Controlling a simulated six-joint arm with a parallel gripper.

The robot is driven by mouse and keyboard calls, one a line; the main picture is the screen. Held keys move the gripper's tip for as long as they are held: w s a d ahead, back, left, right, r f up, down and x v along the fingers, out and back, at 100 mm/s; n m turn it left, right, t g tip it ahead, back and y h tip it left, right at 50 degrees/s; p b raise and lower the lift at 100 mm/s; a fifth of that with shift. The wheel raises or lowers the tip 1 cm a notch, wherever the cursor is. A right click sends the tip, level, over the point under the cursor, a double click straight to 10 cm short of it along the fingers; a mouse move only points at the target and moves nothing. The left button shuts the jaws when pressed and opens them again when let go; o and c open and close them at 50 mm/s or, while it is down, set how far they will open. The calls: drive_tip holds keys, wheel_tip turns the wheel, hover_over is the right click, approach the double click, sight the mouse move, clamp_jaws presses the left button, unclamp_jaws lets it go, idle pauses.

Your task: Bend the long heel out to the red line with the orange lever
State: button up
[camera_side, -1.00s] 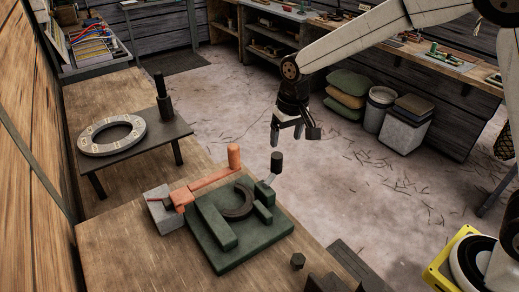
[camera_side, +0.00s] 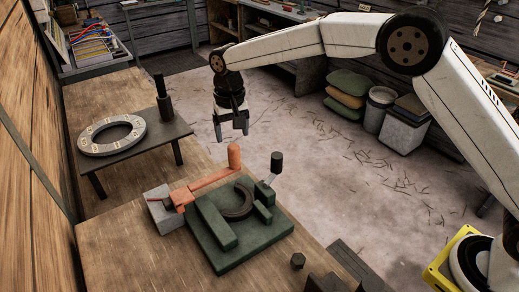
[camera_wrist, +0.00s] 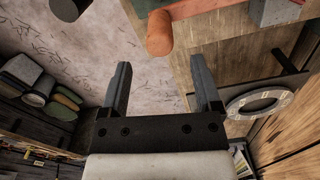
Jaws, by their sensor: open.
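The orange lever (camera_side: 210,182) lies by the green fixture, with an upright orange handle (camera_side: 234,156) at its right end. The handle also shows at the top of the wrist view (camera_wrist: 159,34). A dark curved ring-like piece (camera_side: 237,203) sits between the green blocks of the fixture (camera_side: 218,258); I take it for the shoe. I cannot make out its long heel or a red line. My gripper (camera_side: 233,137) points down above and just behind the handle in the side view. It also shows in the wrist view (camera_wrist: 162,85), open and empty, with the handle beyond its fingertips.
A grey block (camera_side: 162,209) sits at the lever's left end. A low dark stand (camera_side: 125,157) holds a grey marked ring (camera_side: 112,135) and a black post (camera_side: 163,105).

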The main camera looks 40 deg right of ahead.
sight(234, 146)
drive_tip(key=shift+f, duration=0.1)
drive_tip(key=shift+f, duration=3.75)
clamp_jaws()
drive_tip(key=shift+d, duration=0.1)
